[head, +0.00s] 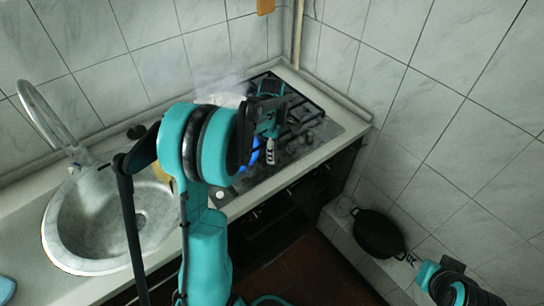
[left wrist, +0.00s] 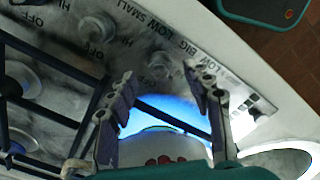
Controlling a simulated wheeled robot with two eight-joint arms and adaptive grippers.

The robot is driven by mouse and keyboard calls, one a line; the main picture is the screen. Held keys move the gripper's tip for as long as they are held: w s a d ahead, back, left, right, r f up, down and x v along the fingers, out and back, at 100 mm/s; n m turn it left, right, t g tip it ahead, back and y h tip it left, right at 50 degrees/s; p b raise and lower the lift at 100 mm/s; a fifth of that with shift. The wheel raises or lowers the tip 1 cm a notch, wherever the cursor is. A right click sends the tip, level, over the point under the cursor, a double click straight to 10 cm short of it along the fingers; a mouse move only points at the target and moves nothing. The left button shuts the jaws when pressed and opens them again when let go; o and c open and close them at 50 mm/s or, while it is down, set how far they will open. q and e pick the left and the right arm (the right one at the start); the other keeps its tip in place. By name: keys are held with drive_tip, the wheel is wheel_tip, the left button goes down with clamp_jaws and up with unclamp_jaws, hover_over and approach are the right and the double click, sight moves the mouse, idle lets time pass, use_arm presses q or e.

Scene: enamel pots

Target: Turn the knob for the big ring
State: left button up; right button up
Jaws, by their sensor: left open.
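The grey hob panel in the left wrist view carries several round knobs and printed labels. The knob beside the "BIG" label (left wrist: 160,65) is pale and lies between and beyond my left fingertips. Another knob (left wrist: 97,25) is by the "SMALL" label. My left gripper (left wrist: 158,82) is open and empty above the hob; it also shows in the head view (head: 268,145). A blue flame (left wrist: 160,112) burns below its fingers. A white enamel piece with red marks (left wrist: 165,148) is partly hidden at the bottom. My right gripper (head: 412,260) is at the lower right; its jaw state is unclear.
The hob (head: 318,132) with dark grates sits in the corner counter, against tiled walls. A round sink (head: 105,220) with a tall tap is on the left. A black pan (head: 378,234) is beside my right gripper. Pale vapour rises behind my left arm.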

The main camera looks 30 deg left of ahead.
use_arm(q)
drive_tip(key=shift+f, duration=1.25)
